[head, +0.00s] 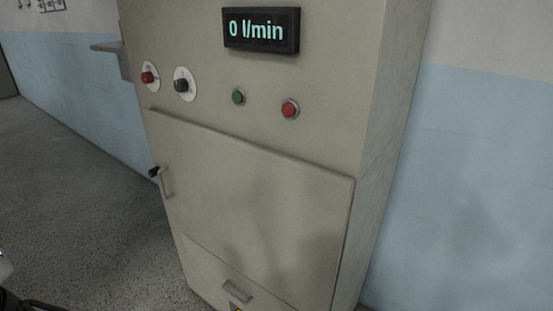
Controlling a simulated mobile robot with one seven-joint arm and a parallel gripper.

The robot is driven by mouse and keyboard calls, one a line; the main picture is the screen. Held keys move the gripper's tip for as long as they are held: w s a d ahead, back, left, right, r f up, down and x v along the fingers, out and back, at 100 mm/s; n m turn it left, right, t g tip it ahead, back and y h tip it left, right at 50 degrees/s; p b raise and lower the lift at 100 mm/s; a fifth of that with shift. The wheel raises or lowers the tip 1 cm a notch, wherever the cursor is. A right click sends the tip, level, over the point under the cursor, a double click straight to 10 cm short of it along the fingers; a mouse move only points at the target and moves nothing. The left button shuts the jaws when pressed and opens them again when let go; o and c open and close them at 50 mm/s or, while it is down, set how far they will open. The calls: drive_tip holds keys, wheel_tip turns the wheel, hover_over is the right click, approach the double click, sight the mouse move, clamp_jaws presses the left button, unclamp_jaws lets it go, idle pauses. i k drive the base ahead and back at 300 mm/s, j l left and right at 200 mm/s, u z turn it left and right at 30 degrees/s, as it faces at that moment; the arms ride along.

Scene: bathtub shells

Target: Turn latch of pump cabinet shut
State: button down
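The pump cabinet (320,120) is a tall beige box that fills the middle of the head view. Its door (265,200) lies flat or nearly flat against the front; I cannot tell whether it is fully closed. A small dark latch (154,172) sticks out at the door's left edge, beside a vertical grey handle (167,183). The latch is small, and its exact turn is hard to tell. My gripper is not in view, and nothing touches the latch or the handle.
Above the door are a flow display (261,30) reading 0 l/min, a red knob (149,77), a black rotary switch (184,85), a green button (238,97) and a red button (290,108). A lower panel has a handle (238,291). Speckled floor (80,190) is clear at left.

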sight(153, 172)
drive_tip(key=k+l+u, duration=0.15)
drive_tip(key=k+l, duration=0.15)
drive_tip(key=l, duration=0.15)
drive_tip(key=k+l+u, duration=0.1)
drive_tip(key=k+l, duration=0.2)
drive_tip(key=l, duration=0.15)
drive_tip(key=i+j, duration=0.35)
drive_tip(key=j, duration=0.25)
drive_tip(key=i+j+u, duration=0.1)
drive_tip(key=i+j, duration=0.25)
drive_tip(key=j, duration=0.25)
drive_tip(key=i+j, duration=0.4)
drive_tip(key=j, duration=0.15)
drive_tip(key=i+j+u, duration=0.1)
drive_tip(key=i+j, duration=0.25)
drive_tip(key=j, duration=0.2)
drive_tip(key=i+j, duration=0.4)
drive_tip(key=j, duration=0.15)
drive_tip(key=u, duration=0.05)
